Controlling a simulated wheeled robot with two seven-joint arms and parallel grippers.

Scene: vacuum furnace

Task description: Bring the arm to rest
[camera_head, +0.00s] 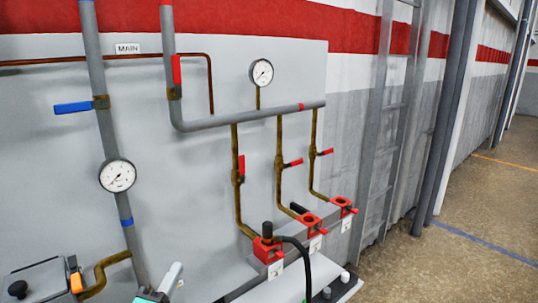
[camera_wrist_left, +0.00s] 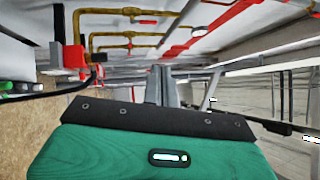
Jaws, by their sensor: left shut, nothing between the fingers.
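My left gripper (camera_head: 174,272) shows at the bottom edge of the head view, light grey with a teal body, in front of the grey wall panel and left of the red valve blocks. It appears apart from the pipes and valves. In the left wrist view my gripper (camera_wrist_left: 166,86) shows its grey fingers together, with nothing held, beyond the teal housing. Most of the left arm is out of the head view. My right gripper is in neither view.
A blue-handled valve (camera_head: 73,107) and a gauge (camera_head: 117,175) sit on the left pipe. Red valve blocks (camera_head: 268,249) line a low ledge, with a black hose (camera_head: 303,262) arching from the nearest. A ladder (camera_head: 391,130) stands right; the floor (camera_head: 470,225) beyond is clear.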

